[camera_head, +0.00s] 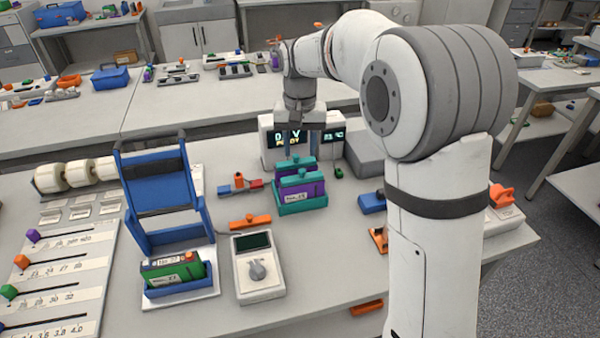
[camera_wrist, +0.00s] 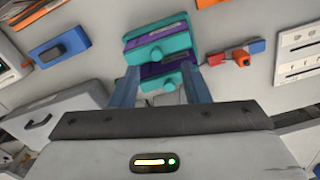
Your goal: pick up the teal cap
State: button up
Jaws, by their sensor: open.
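Two purple battery blocks (camera_head: 300,192) stand upright in a teal tray (camera_head: 302,208) on the near bench. Each has a teal cap with a round knob: a front cap (camera_head: 300,179) and a rear cap (camera_head: 294,164). I cannot tell which one the task means. In the wrist view, the front cap (camera_wrist: 157,54) lies just beyond my fingertips, and the rear cap (camera_wrist: 163,81) shows between the fingers, nearer the palm. My gripper (camera_head: 300,152) points down above the rear of the tray. My gripper (camera_wrist: 160,72) is open, with nothing held.
A lit display box (camera_head: 272,150) stands close behind the gripper. Left of the tray are an orange knob piece (camera_head: 239,181), an orange bar (camera_head: 250,221) and a meter (camera_head: 258,270). A blue block (camera_head: 371,202) lies to the right. Bare bench lies in front of the tray.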

aim_at(302, 171)
jog(key=f, duration=0.5)
jog(key=f+p, duration=0.1)
jog(key=f, duration=0.1)
jog(key=shift+w+d+f, duration=0.15)
jog(key=shift+w+d, duration=0.05)
jog(key=shift+d, duration=0.05)
grip_shut()
